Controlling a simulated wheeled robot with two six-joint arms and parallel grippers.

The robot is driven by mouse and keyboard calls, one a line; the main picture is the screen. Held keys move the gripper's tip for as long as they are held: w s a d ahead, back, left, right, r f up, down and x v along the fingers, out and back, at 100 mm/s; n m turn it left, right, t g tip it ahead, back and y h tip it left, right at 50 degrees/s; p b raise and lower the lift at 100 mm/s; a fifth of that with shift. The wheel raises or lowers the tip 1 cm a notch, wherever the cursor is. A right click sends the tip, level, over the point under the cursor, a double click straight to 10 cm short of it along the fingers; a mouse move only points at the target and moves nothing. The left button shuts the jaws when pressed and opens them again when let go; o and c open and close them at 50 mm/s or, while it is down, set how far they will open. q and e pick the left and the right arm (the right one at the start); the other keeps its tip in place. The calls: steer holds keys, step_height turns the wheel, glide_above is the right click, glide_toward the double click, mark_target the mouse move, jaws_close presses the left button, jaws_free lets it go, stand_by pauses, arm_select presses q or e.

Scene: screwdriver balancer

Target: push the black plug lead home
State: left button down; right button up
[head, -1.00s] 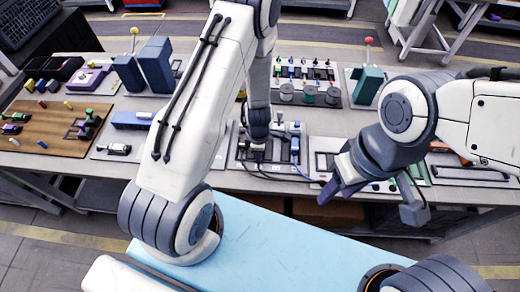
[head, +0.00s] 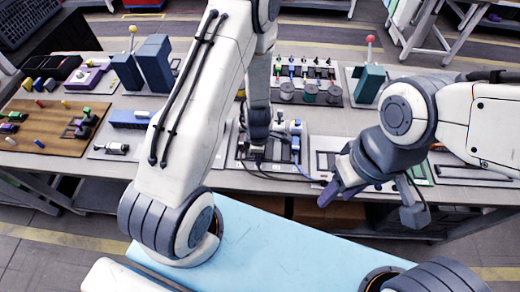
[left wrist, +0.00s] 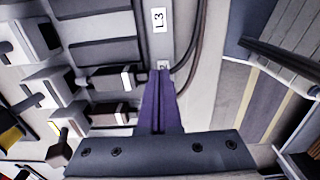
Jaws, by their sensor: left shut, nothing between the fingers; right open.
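The socket panel (head: 240,165) lies on the bench in the head view, with a blue plug (head: 295,143) on its right side. My left gripper (head: 258,143) is over the panel and hides part of it. Black leads (head: 259,163) come out below its fingers. In the left wrist view my left gripper (left wrist: 158,76) is shut and empty, its purple fingers pressed together. A dark plug with a pale end (left wrist: 112,80) is just left of the fingertips. I cannot tell whether they touch or how deep it sits. My right gripper (head: 342,188) is open and empty at the bench's front edge.
Several grey and white blocks (left wrist: 50,85) crowd the left of the wrist view. A label marked L3 (left wrist: 159,20) is beyond the fingertips. Spools (head: 310,94) stand behind the panel. A blue box (head: 130,119) and a brown board (head: 45,125) lie to the left.

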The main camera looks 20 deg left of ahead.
arm_select(q)
step_height(320, 180, up, 7)
steer(key=p, duration=0.6)
stand_by(0.3)
steer(key=s+d+r+m+h+b, duration=0.1)
steer(key=s+d+r+m+b, duration=0.1)
steer(key=d+r+m, duration=0.45)
steer(key=s+d+r+m+h+b, duration=0.1)
steer(key=s+d+r+m, duration=0.2)
steer(key=d+r+m, duration=0.4)
steer(key=s+r+m+b, duration=0.1)
steer(key=s+r+m, duration=0.3)
steer(key=s+m, duration=0.2)
steer(key=s+a+r+m+y+b, duration=0.1)
steer(key=s+r+m, duration=0.4)
steer(key=m, duration=0.4)
steer(key=shift+s+b, duration=0.4)
steer(key=shift+s, duration=0.5)
